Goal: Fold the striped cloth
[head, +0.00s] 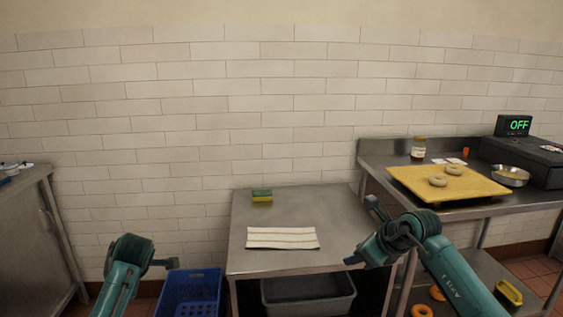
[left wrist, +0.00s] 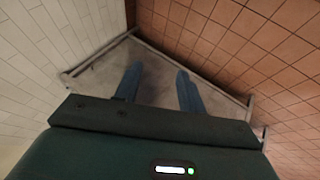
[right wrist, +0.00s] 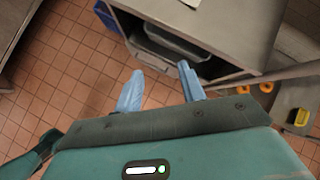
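The striped cloth (head: 282,238) is a pale strip with dark lines. It lies flat on the steel table, near its front edge, in the head view. My left gripper (head: 168,263) is left of the table, apart from the cloth. In the left wrist view its two fingers (left wrist: 158,85) stand apart with nothing between them. My right gripper (head: 362,232) is to the right of the cloth, by the table's right edge. In the right wrist view its fingers (right wrist: 160,88) are spread and empty.
A green and yellow sponge (head: 262,196) sits at the back of the steel table (head: 330,205). A blue crate (head: 193,290) and a grey bin (head: 308,294) are below. A yellow board (head: 410,182) with bagels (head: 454,169) is on the right counter. The table around the cloth is clear.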

